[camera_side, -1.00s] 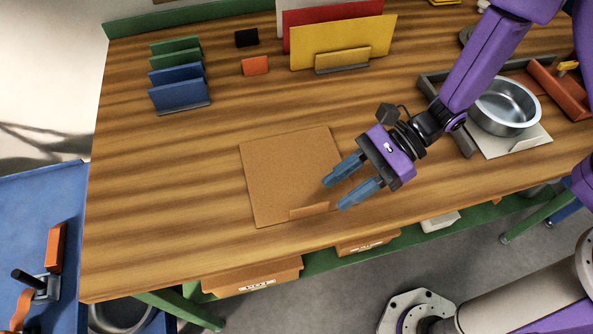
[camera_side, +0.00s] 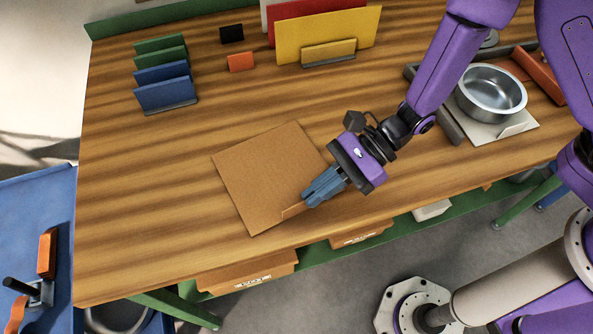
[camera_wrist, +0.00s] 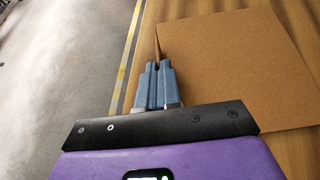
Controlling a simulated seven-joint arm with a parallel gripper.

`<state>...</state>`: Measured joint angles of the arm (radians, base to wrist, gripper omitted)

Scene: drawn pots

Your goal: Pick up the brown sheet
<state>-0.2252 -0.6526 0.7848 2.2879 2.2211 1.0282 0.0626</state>
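The brown sheet (camera_side: 262,172) lies on the wooden table, turned at an angle, with a small upright tab (camera_side: 292,210) near its front edge. My gripper (camera_side: 307,197) is over the sheet's front right part, its blue fingers shut on the tab. In the wrist view the fingers of my gripper (camera_wrist: 156,66) are close together with the thin tab rising between them, and the brown sheet (camera_wrist: 235,70) spreads out to the right. The sheet looks flat on the table; I cannot tell whether any edge is raised.
Blue and green upright panels (camera_side: 165,94) stand at the back left. A yellow panel (camera_side: 328,36) stands at the back middle. A metal pot (camera_side: 491,92) sits on a pale sheet at the right. The table left of the brown sheet is clear.

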